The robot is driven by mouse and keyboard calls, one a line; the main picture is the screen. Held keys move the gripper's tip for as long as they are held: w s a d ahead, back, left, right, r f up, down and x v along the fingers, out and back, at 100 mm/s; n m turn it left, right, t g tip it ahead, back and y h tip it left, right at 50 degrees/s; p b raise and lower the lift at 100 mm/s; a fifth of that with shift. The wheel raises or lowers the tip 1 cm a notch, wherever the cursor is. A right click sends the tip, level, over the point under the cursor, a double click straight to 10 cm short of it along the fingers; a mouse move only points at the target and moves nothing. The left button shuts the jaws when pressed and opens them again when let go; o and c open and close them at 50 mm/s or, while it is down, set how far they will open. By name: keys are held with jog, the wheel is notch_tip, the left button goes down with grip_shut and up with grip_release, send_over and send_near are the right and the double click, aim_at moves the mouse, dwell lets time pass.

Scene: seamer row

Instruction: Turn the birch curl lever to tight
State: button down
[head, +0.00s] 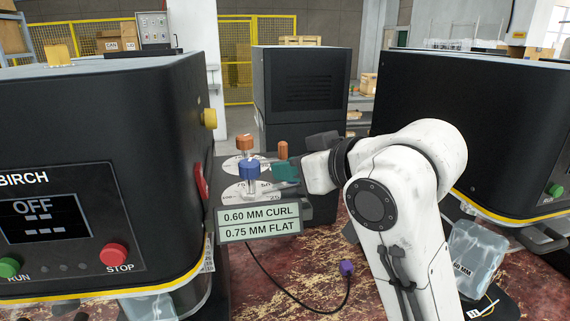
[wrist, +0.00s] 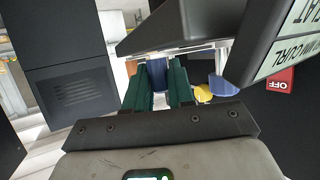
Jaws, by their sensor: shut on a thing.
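A lever stand beside the BIRCH machine (head: 70,200) carries two levers over pale scale dials. The far lever has an orange hub (head: 244,142) and an orange handle (head: 282,150). The near lever has a blue hub (head: 249,169). My gripper (head: 284,172) reaches in from the right; its green fingers are closed around a blue handle (wrist: 157,74), which the fingers hide in the head view. A sign (head: 259,222) reads 0.60 MM CURL and 0.75 MM FLAT. I cannot read which lever is the curl one. The tight mark is not legible.
The BIRCH machine shows OFF, with a red STOP button (head: 113,255) and a green RUN button (head: 9,267). A yellow knob (head: 209,118) juts from its side. Another black machine (head: 450,115) stands at right. A cable with a purple plug (head: 347,268) lies on the worn red surface.

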jog(key=shift+s+d+m+t+h+p, duration=0.2)
jog(key=shift+s+m+t+h+p, duration=0.3)
jog(key=shift+m+h, duration=0.2)
jog(key=shift+s+d+m+t+h+p, duration=0.15)
jog(key=shift+s+m+t+h+p, duration=0.2)
jog(key=shift+m+t+h, duration=0.35)
jog(key=c, duration=1)
grip_release()
jog(key=shift+c, duration=0.2)
jog(key=v, duration=1.1)
jog(key=shift+f, duration=0.1)
